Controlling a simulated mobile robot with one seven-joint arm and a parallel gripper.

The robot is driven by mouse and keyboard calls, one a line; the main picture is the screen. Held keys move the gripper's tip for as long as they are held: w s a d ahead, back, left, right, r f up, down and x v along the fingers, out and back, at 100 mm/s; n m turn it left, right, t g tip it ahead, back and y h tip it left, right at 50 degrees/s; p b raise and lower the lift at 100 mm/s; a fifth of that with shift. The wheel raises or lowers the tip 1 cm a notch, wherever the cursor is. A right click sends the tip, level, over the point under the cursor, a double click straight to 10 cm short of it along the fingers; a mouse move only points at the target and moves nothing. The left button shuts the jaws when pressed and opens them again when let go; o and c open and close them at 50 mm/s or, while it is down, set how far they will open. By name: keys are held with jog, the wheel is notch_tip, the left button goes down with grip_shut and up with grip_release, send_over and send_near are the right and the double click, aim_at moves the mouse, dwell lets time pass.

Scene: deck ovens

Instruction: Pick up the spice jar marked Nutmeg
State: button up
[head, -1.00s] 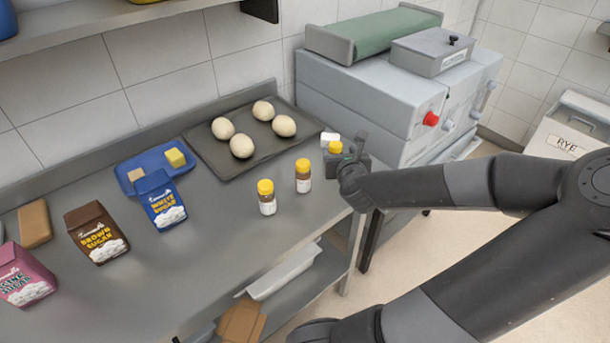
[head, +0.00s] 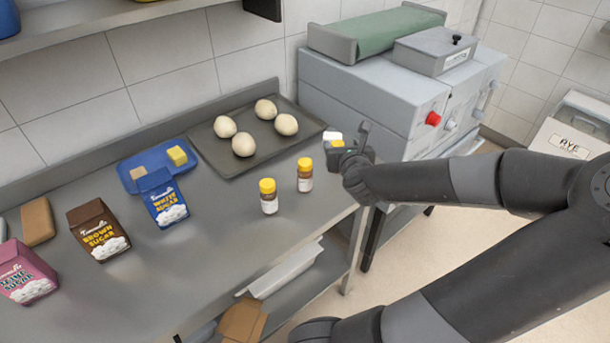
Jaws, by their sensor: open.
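Three small spice jars with yellow caps stand near the right end of the steel counter. One jar (head: 268,197) is nearest the front, and a second jar (head: 305,175) stands to its right and a little behind. A third jar (head: 337,144) shows only its yellow cap, with its body hidden behind my gripper. I cannot read the jar labels at this size, so I cannot tell which is Nutmeg. My gripper (head: 348,150) is open at the third jar, at the counter's right end. I cannot tell whether its fingers are around the jar or only in front of it.
A dark tray (head: 205,157) with several dough balls lies behind the jars. A small white object (head: 332,136) is close behind the third jar. White sugar (head: 162,200) and brown sugar (head: 99,232) packs and a blue tray (head: 126,172) stand left. A grey machine (head: 370,105) is right of the counter.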

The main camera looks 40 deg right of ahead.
notch_tip(320, 180, up, 15)
jog(key=w+a+f+n+y, duration=0.2)
jog(key=w+f+n+y, duration=0.4)
jog(key=n, duration=0.4)
jog(key=n+g+y, duration=0.2)
jog(key=n+g, duration=1)
jog(key=n, duration=1.9)
send_near(305, 162)
notch_tip(305, 162, down, 13)
jog(key=shift+w+d+f, duration=0.1)
jog(key=shift+w, duration=0.05)
jog(key=c, duration=1.1)
